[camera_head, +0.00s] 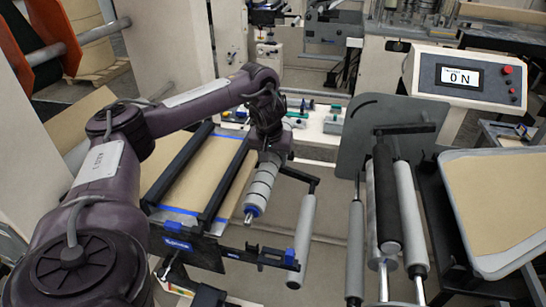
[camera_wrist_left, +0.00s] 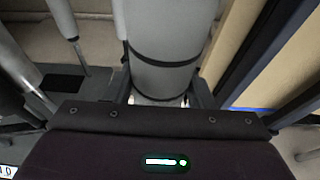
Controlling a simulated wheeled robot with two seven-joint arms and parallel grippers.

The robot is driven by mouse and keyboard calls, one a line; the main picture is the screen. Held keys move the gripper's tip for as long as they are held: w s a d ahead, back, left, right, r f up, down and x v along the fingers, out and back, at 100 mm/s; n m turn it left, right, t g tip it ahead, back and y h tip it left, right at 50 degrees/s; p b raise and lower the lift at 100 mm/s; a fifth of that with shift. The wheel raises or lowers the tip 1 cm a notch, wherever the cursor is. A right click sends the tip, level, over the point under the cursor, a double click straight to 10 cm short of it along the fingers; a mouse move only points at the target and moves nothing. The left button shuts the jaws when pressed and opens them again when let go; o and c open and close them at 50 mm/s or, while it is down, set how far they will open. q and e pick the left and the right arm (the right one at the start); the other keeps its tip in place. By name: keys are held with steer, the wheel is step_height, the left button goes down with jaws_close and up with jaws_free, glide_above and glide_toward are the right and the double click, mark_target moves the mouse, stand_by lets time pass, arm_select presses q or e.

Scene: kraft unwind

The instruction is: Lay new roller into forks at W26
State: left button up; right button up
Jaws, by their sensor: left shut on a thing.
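My left gripper (camera_head: 268,148) is shut on a grey roller (camera_head: 262,188) with dark bands. The roller hangs tilted, its blue-collared metal end pointing down toward the front. In the left wrist view the roller (camera_wrist_left: 165,40) runs between the two fingers (camera_wrist_left: 160,92). It appears above the gap between the brown web table and another grey roller (camera_head: 303,230). No W26 mark can be read, so I cannot tell which supports are its forks. My right gripper is not in view.
The web table (camera_head: 205,172) with dark bars lies left of the held roller. A dark front bar (camera_head: 232,255) crosses below it. Upright grey and black rollers (camera_head: 388,200) and a grey plate (camera_head: 375,130) stand right.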

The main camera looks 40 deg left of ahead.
arm_select(q)
steer(key=shift+d+f, duration=0.1)
steer(key=shift+f, duration=0.25)
steer(key=shift+f+b, duration=0.4)
steer(key=shift+f, duration=0.2)
step_height(320, 180, down, 4)
steer(key=shift+f+b, duration=0.25)
steer(key=shift+b, duration=0.55)
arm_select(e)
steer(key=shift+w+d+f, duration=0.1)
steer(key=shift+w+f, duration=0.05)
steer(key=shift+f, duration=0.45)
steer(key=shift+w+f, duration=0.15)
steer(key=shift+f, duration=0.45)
arm_select(q)
steer(key=shift+f, duration=0.25)
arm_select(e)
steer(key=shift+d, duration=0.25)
arm_select(q)
steer(key=shift+f+b, duration=0.4)
steer(key=shift+f, duration=1.15)
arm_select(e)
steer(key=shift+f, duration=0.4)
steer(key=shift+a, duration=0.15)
